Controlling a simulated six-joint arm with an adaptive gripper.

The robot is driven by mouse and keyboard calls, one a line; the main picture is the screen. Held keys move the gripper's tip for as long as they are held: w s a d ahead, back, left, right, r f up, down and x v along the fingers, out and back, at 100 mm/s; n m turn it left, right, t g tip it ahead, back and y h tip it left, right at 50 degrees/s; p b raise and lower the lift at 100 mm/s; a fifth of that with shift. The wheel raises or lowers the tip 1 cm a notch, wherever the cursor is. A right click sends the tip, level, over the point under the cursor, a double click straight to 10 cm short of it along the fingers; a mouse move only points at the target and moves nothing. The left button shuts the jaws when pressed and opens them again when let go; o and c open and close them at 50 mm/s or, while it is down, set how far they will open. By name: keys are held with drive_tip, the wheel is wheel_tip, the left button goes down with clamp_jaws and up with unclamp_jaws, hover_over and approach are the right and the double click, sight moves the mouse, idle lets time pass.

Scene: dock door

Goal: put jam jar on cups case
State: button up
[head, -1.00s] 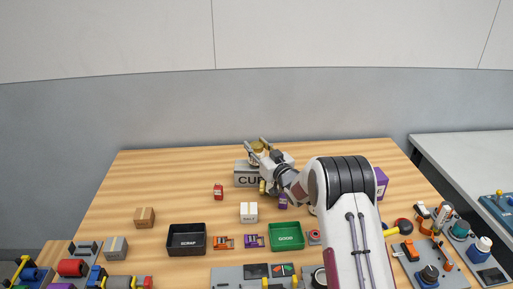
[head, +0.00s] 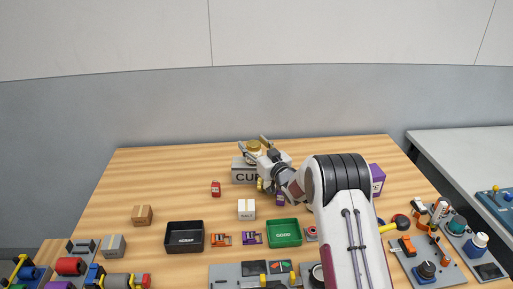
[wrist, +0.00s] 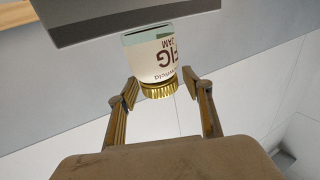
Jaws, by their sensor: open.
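The jam jar (head: 254,146) has a gold lid and stands upright on top of the grey cups case (head: 238,172) at the back of the table. In the wrist view the picture is upside down; the jar (wrist: 155,57) shows a "FIG JAM" label, and its base meets the grey case (wrist: 95,22). My gripper (head: 254,144) is open at the jar's lid. In the wrist view its fingertips (wrist: 160,85) are on either side of the lid, with a small gap visible. My gripper and wrist hide the right part of the case's front.
A red can (head: 216,189), a white salt box (head: 247,209) and a purple box (head: 377,180) stand nearby. A black scrap tray (head: 184,238) and a green tray (head: 284,233) lie in front. The table left of the case is clear.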

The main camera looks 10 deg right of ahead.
drive_tip(key=shift+r, duration=0.1)
drive_tip(key=shift+s+d, duration=0.3)
drive_tip(key=shift+s, duration=0.35)
drive_tip(key=v, duration=1)
drive_tip(key=shift+s, duration=0.25)
drive_tip(key=shift+d+r, duration=0.1)
idle(0.4)
